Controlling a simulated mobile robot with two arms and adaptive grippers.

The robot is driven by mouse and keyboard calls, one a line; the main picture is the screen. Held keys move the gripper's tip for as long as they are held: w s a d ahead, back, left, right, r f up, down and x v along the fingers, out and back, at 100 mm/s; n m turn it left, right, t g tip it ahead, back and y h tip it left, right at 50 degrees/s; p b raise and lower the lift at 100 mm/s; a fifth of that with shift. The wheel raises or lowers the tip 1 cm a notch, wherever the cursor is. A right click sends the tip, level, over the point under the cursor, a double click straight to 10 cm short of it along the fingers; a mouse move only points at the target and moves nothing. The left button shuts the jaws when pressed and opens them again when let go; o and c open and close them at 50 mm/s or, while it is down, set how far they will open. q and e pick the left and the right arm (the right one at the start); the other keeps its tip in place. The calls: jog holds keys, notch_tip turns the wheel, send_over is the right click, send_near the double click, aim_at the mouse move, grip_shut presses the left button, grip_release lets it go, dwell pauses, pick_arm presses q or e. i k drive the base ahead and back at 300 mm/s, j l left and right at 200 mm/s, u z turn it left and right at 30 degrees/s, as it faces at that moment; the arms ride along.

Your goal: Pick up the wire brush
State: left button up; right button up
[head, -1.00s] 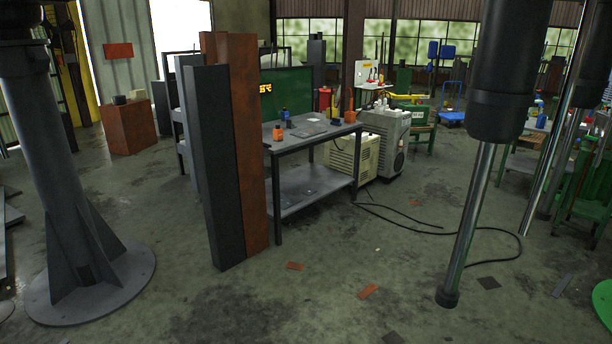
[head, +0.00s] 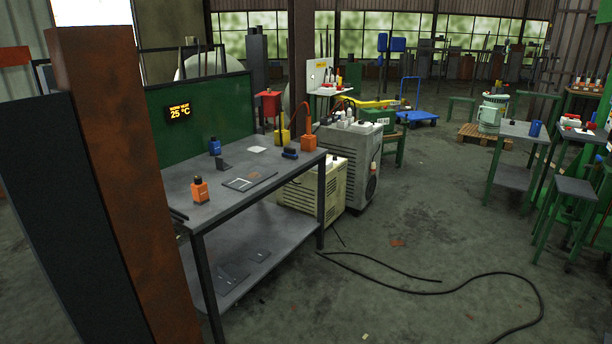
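I cannot make out the wire brush for certain in the head view. A grey workbench (head: 215,204) with a green back panel (head: 205,115) stands at the left centre. On its top are an orange bottle (head: 200,190), a blue bottle (head: 214,147), a small dark block (head: 222,164), a flat dark plate (head: 250,181), a small dark blue item (head: 290,154) and an orange holder (head: 308,141). These things are too small to tell whether one is a brush. Neither of my grippers is in view.
A rusty brown post (head: 115,170) and a dark post (head: 60,200) block the near left. A beige machine (head: 325,190) and a grey machine (head: 352,160) stand beyond the bench. A black cable (head: 440,290) lies on otherwise mostly open floor. Green-legged tables (head: 515,175) stand at the right.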

aim_at(288, 152)
jog(key=i+l+z, duration=0.3)
jog(key=i, duration=0.9)
jog(key=i+z, duration=0.3)
jog(key=i, duration=0.95)
